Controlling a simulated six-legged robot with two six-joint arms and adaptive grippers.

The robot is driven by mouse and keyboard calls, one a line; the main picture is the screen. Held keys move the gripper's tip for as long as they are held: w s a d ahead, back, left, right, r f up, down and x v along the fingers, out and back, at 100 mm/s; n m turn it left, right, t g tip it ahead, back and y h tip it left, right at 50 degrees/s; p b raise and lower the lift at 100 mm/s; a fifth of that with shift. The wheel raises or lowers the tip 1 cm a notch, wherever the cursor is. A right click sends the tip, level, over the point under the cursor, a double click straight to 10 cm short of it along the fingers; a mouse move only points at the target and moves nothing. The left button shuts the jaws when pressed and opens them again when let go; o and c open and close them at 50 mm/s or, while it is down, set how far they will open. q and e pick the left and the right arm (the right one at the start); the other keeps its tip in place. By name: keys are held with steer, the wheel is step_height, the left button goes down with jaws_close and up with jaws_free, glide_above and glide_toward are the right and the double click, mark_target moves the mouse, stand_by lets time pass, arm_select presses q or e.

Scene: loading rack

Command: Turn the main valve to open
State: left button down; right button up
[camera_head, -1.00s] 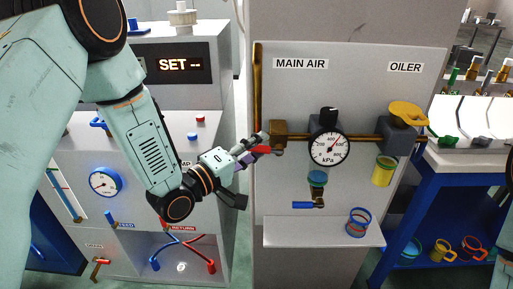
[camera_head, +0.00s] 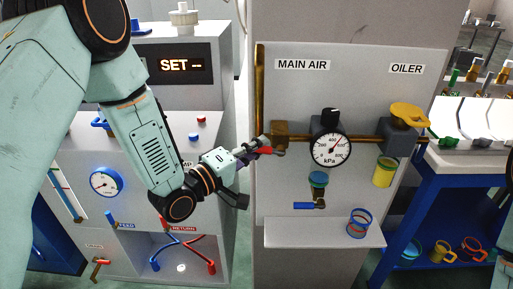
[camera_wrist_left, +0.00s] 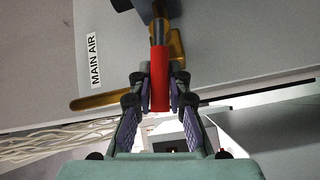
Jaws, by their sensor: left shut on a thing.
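The main valve's red handle (camera_head: 265,151) sits at the brass fitting (camera_head: 281,136) under the MAIN AIR label. In the head view my left gripper (camera_head: 257,151) is at this handle, coming from the left. In the left wrist view the red handle (camera_wrist_left: 159,78) stands between the two fingers of my left gripper (camera_wrist_left: 159,98), which are shut on it. The handle's grey stem runs up to the brass fitting in that view. The fingers hide part of the handle in the head view. My right gripper is not in view.
A kPa gauge (camera_head: 330,149), a blue-handled valve (camera_head: 308,205) and a yellow oiler knob (camera_head: 409,114) share the panel. A grey control cabinet (camera_head: 213,150) stands left.

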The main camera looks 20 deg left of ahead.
arm_select(q)
steer(key=shift+f+n+t+b, duration=0.25)
steer(key=shift+n+t+b, duration=0.05)
steer(key=shift+b, duration=0.4)
steer(key=shift+r, duration=0.1)
steer(key=c, duration=1.3)
jaws_free()
steer(key=shift+w, duration=0.1)
steer(key=shift+a, duration=0.1)
steer(key=shift+v, duration=5.9)
